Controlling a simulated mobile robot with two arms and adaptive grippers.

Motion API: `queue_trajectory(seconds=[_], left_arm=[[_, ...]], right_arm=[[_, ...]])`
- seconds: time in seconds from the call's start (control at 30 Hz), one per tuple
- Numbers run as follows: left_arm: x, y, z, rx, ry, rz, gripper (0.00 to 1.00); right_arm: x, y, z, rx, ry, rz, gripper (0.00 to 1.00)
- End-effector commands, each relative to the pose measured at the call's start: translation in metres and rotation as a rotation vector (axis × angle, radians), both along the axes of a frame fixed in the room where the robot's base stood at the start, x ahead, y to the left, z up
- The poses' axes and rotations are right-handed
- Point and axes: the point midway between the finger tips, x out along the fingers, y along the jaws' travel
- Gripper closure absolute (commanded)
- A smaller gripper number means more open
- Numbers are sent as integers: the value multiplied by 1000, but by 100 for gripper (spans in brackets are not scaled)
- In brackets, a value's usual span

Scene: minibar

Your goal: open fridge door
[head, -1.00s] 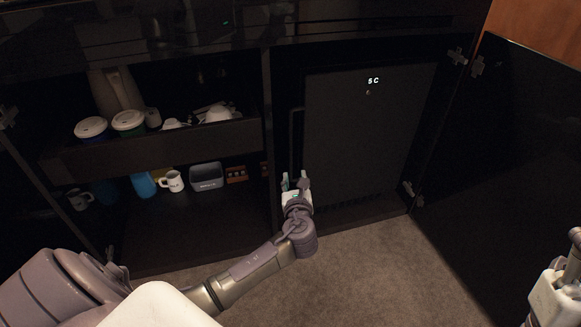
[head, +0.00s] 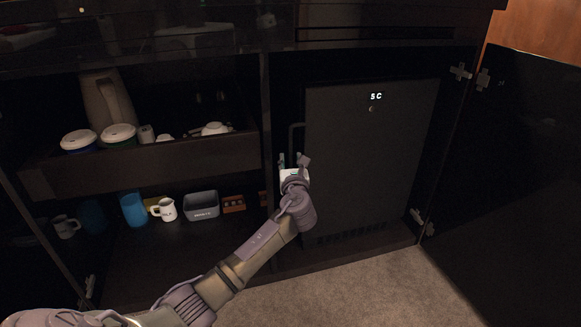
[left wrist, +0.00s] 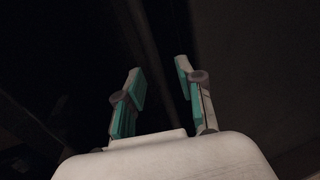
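My right gripper is out of view.
An open cabinet door (head: 510,150) stands at the right. Left of the fridge, shelves hold lidded cups (head: 118,135), a white mug (head: 165,209), a blue cup (head: 134,209) and a grey bin (head: 202,205). Carpet (head: 350,285) lies in front.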

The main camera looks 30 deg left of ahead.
Motion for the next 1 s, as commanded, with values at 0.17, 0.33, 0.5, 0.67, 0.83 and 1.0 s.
queue_trajectory(seconds=[0.17,0.33,0.5,0.67,0.83,1.0], left_arm=[[9,7,0,-2,-1,1,62],[9,8,1,-1,0,0,62],[9,8,1,-1,0,0,74],[9,7,0,-1,0,0,100],[9,7,0,-1,0,0,100],[9,7,0,-1,0,0,100]], right_arm=[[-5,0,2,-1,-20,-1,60],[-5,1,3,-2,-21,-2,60],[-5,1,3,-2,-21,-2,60],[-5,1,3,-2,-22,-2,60],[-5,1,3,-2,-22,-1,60],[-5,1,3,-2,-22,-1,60]])
